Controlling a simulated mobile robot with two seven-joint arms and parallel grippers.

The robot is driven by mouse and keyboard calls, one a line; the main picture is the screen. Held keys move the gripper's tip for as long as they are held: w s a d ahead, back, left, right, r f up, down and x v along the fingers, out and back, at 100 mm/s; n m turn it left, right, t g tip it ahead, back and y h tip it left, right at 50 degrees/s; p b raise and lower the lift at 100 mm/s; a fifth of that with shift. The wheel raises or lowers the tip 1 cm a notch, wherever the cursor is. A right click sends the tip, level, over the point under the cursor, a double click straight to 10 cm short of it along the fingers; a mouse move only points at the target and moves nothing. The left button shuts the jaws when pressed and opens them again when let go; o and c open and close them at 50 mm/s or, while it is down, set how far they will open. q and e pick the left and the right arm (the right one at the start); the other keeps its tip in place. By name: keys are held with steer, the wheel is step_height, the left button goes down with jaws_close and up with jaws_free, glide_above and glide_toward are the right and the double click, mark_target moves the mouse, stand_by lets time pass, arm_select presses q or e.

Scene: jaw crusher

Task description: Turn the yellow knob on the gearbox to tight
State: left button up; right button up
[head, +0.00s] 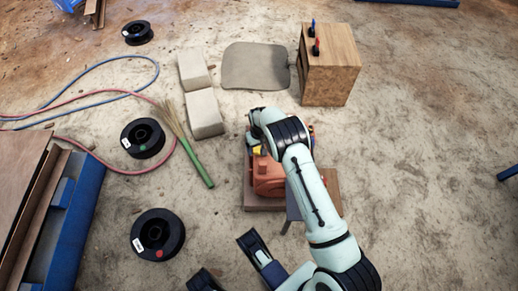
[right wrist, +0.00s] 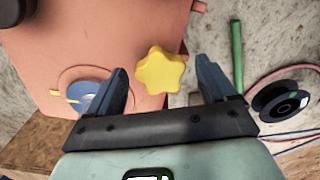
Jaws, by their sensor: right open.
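The orange-red gearbox (head: 268,181) sits on a wooden base. Its yellow star-shaped knob (right wrist: 160,70) shows in the right wrist view between the two dark blue fingers of my right gripper (right wrist: 163,80). The fingers are spread, with a gap on each side of the knob. In the head view the knob (head: 257,150) is small beside my right gripper (head: 254,142), which is partly hidden by its own wrist. No tight marking is readable. Dark blue finger-like parts at the bottom edge appear to be my left gripper (head: 230,264), partly cut off.
A wooden box (head: 333,75) with red and blue levers stands behind the gearbox. Pale blocks (head: 204,112), a green-handled brush (head: 196,160) and black spools (head: 157,235) lie to the left. Hoses (head: 80,102) cross the floor. The floor on the right is mostly clear.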

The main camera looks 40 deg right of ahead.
arm_select(q)
steer(key=shift+s+f, duration=0.1)
steer(key=shift+s, duration=0.2)
arm_select(e)
steer(key=shift+f, duration=0.5)
steer(key=c, duration=1.1)
steer(key=shift+o, duration=0.2)
